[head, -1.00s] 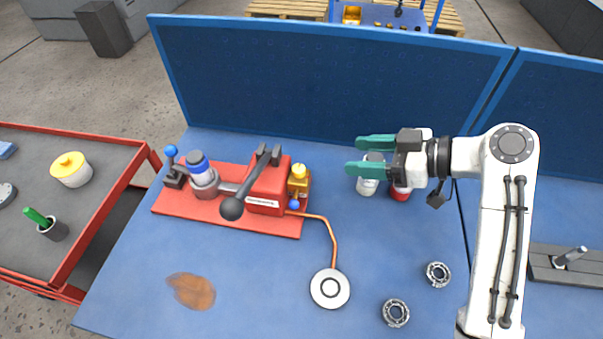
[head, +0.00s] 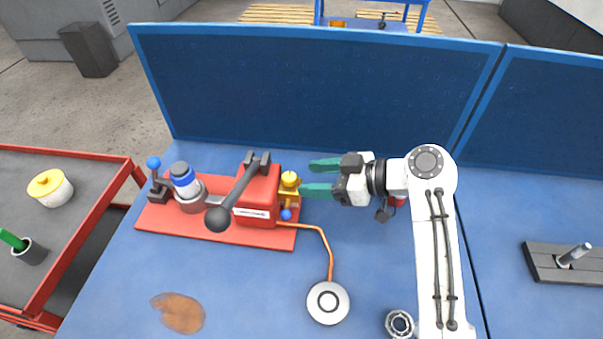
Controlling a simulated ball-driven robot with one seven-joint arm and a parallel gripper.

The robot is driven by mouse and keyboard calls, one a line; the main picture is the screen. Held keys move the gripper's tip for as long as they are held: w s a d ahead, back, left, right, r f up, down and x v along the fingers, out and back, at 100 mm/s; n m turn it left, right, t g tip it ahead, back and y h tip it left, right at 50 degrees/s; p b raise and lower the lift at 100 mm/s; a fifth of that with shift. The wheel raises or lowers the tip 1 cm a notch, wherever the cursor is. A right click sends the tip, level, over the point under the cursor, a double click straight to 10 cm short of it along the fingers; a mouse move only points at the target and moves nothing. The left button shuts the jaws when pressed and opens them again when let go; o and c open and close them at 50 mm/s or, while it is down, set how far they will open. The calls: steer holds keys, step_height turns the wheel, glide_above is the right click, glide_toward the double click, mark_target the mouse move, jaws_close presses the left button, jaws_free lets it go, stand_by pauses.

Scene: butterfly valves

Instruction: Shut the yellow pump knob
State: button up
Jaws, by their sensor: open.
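The red pump (head: 259,193) stands on a red base plate (head: 160,220) on the blue table. The yellow knob (head: 290,179) sits upright at the pump's right end, on a brass-coloured block (head: 288,196). A small blue ball (head: 286,214) is just below it. My gripper (head: 312,177) points left with its two green fingers apart and empty. The fingertips are just right of the knob, and the lower finger's tip is very near or at the block's edge; I cannot tell whether they touch.
The pump's black-ended lever (head: 218,218) leans to the front left. A copper pipe runs to a round silver disc (head: 328,302). A bearing (head: 399,323) lies at the front. A blue panel (head: 310,95) stands behind.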

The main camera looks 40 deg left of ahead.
mark_target(294, 181)
steer(key=shift+x, duration=1.85)
steer(key=shift+c, duration=0.3)
steer(key=c, duration=1)
steer(key=shift+p, duration=0.35)
steer(key=shift+s+m+t, duration=0.1)
steer(key=shift+m+t, duration=0.2)
steer(key=shift+t, duration=0.1)
steer(key=m+t+p, duration=0.2)
steer(key=t, duration=0.1)
steer(key=shift+s+r+m+y, duration=0.1)
steer(key=shift+s+m+y, duration=0.3)
steer(key=shift+s+m+t+p, duration=0.15)
steer(key=shift+m+t+p, duration=0.75)
steer(key=shift+m+t, duration=0.55)
steer(key=shift+t, duration=0.25)
